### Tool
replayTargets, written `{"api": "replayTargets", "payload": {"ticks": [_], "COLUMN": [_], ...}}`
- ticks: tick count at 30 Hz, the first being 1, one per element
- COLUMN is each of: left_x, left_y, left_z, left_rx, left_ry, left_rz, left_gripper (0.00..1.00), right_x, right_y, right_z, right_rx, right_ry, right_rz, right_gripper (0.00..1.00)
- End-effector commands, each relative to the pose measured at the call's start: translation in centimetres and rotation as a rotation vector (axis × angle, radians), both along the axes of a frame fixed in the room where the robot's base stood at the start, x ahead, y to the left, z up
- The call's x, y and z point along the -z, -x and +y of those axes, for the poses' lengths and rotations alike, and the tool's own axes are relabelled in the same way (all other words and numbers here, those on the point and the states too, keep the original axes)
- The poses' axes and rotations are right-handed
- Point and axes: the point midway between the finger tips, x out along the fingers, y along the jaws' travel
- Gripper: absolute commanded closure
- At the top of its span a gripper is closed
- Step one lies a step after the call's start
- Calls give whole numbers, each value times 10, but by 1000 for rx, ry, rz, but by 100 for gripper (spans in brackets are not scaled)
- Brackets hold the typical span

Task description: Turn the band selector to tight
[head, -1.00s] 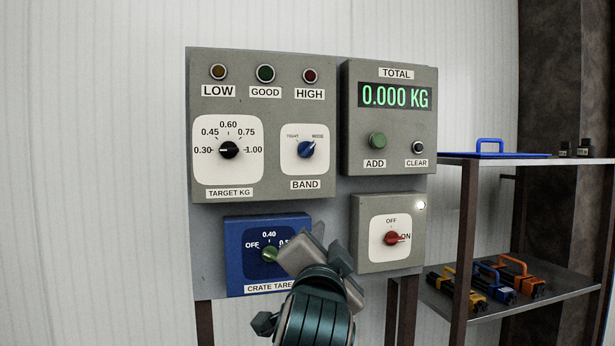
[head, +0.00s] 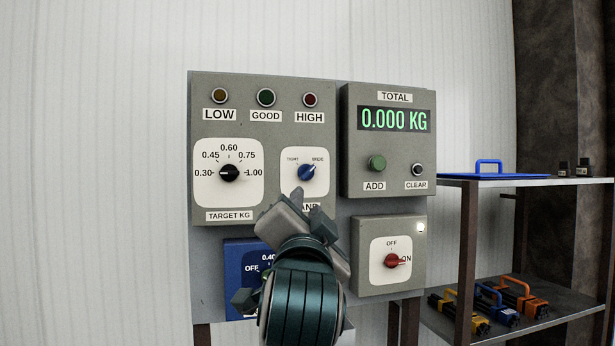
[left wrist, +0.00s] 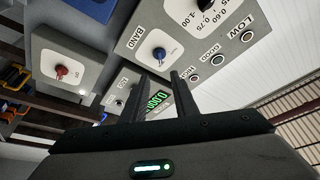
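The band selector (head: 306,172) is a blue knob on a white plate above the partly covered BAND label. Its pointer is turned to the upper right, toward the right-hand mark; the small TIGHT mark is at the upper left. In the left wrist view the knob (left wrist: 158,53) shows just beyond the fingertips, lined up with the gap between them. My left gripper (head: 297,212) is just below the knob in the head view, apart from it. Its two fingers (left wrist: 157,82) stand apart with nothing between them. My right gripper is in neither view.
The target knob (head: 229,173) is to the left on the same panel. The total box (head: 390,150) with its display is to the right. Below are the red ON/OFF switch (head: 392,261) and the blue crate tare box (head: 236,290), partly hidden by my arm. A shelf (head: 540,181) stands at the right.

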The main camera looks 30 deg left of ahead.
Motion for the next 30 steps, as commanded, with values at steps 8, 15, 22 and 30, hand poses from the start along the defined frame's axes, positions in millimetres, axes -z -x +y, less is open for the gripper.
{"api": "replayTargets", "payload": {"ticks": [8, 15, 22, 30], "left_x": [-12, -25, -36, -44], "left_y": [-30, -64, -98, -126], "left_z": [20, 43, 65, 83], "left_rx": [-4, -3, -3, -1], "left_ry": [-2, 0, -1, -1], "left_rz": [7, 6, 6, 4], "left_gripper": [73, 73, 73, 73], "right_x": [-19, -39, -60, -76], "right_y": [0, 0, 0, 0], "right_z": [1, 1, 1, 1], "right_rx": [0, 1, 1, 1], "right_ry": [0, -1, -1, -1], "right_rz": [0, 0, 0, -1], "right_gripper": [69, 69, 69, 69]}}
